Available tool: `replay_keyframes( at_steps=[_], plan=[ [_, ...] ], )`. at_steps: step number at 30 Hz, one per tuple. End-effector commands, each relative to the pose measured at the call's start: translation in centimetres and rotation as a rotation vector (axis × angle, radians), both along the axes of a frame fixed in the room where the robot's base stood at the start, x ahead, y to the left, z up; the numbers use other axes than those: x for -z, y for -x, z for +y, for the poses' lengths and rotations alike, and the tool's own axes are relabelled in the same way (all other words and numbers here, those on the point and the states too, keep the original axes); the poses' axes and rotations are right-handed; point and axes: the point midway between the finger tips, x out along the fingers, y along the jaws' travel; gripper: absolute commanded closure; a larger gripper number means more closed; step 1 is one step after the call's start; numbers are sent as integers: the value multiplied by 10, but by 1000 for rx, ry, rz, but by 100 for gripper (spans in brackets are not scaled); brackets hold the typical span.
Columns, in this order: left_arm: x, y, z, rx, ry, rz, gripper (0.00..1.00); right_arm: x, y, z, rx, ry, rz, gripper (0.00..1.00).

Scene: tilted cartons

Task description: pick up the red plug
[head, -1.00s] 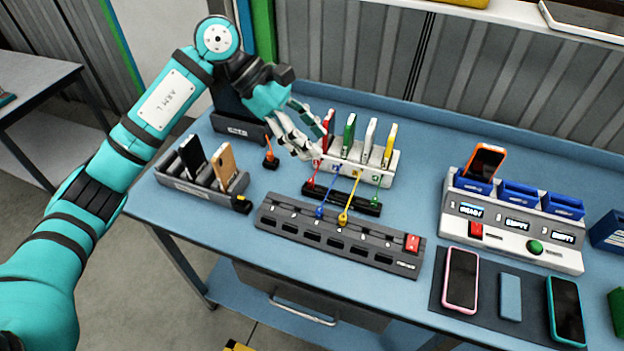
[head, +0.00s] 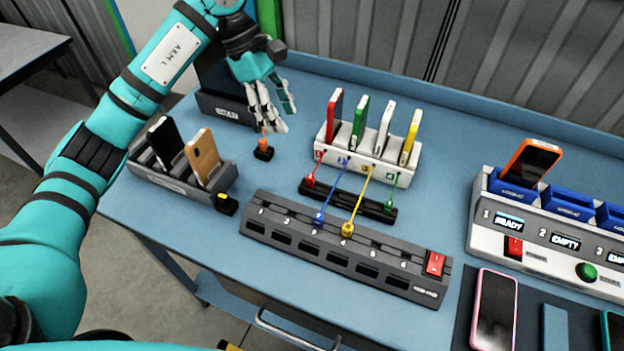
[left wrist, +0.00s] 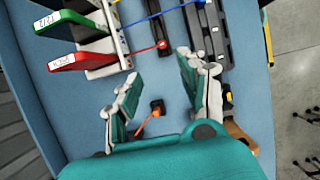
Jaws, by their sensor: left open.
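The red plug (head: 311,181) sits at the left end of a low black rack (head: 347,201). Its red cable runs up to the white charger block (head: 372,158). It also shows in the left wrist view (left wrist: 162,45), above and between my fingertips. My left gripper (head: 277,118) is open and empty, up and left of the red plug in the head view and apart from it. A black plug-like piece with an orange cable (head: 263,153) stands just below the fingers; in the left wrist view it lies between them (left wrist: 157,106). My right gripper is not in view.
The green plug (head: 390,189) is at the rack's right end. Blue (head: 318,218) and yellow (head: 347,229) plugs are at the grey power strip (head: 345,252). A phone holder (head: 150,172) stands left; a dock (head: 540,235) and phones lie right. Several upright cards stand in the charger block.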

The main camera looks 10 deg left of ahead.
Motion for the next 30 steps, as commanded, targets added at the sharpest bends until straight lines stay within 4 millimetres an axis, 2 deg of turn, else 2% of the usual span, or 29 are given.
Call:
replay_keyframes(
  at_steps=[12, 16, 23, 27, 30],
  plan=[
    [77, 9, -34, 3, 2, 7, 58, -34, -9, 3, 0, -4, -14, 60],
    [94, 9, -40, 1, 2, 5, 58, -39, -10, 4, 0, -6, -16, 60],
    [108, 10, -44, 1, 2, 6, 58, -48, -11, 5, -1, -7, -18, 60],
    [128, 11, -49, 0, 3, 8, 58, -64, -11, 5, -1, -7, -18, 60],
    [142, 11, -53, 1, 3, 6, 58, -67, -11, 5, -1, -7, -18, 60]
  ],
)
